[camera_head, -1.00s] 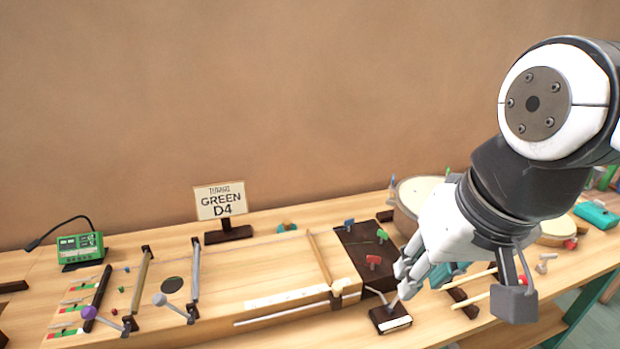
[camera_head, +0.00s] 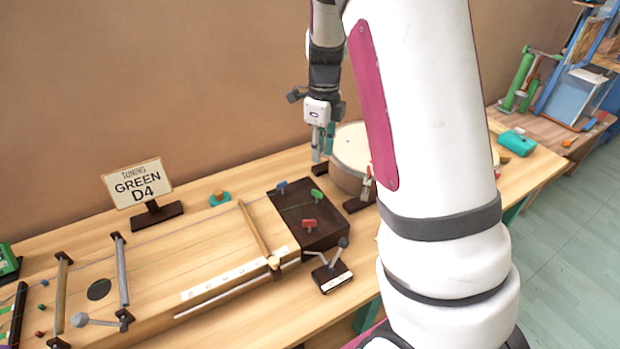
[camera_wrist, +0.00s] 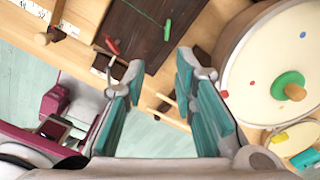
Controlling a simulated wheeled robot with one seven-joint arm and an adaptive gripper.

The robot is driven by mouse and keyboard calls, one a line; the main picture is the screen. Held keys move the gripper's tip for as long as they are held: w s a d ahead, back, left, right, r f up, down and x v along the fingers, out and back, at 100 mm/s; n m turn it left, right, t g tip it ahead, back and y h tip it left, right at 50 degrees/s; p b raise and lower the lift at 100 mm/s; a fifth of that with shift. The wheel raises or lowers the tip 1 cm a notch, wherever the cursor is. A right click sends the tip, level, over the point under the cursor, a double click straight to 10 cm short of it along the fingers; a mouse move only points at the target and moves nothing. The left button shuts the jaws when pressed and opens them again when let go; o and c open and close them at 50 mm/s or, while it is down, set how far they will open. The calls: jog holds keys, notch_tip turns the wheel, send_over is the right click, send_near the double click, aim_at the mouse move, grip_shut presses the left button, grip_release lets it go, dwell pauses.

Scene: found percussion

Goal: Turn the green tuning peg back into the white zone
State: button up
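The green tuning peg (camera_head: 317,195) stands on the dark brown block (camera_head: 325,233) at the right end of the wooden string board, between a blue peg (camera_head: 282,186) and a red peg (camera_head: 309,224). It also shows near the top of the wrist view (camera_wrist: 168,30), beyond my fingertips. My gripper (camera_head: 323,143) points down behind the block, beside the drum, and is apart from the peg. In the wrist view its teal fingers (camera_wrist: 158,75) are spread with nothing between them. I cannot make out a white zone at the peg.
A round drum (camera_head: 350,150) stands right of the block, close to my gripper. A small lever on a dark base (camera_head: 332,277) sits in front of the block. A sign reading "TUNING GREEN D4" (camera_head: 138,184) stands at the back left. My arm hides much of the right side.

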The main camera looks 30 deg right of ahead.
aim_at(321, 193)
jog(key=shift+m, duration=0.7)
jog(key=f, duration=1)
jog(key=d+f+p, duration=0.1)
jog(key=f, duration=0.4)
jog(key=shift+w+f, duration=0.1)
jog(key=shift+w, duration=0.15)
grip_shut()
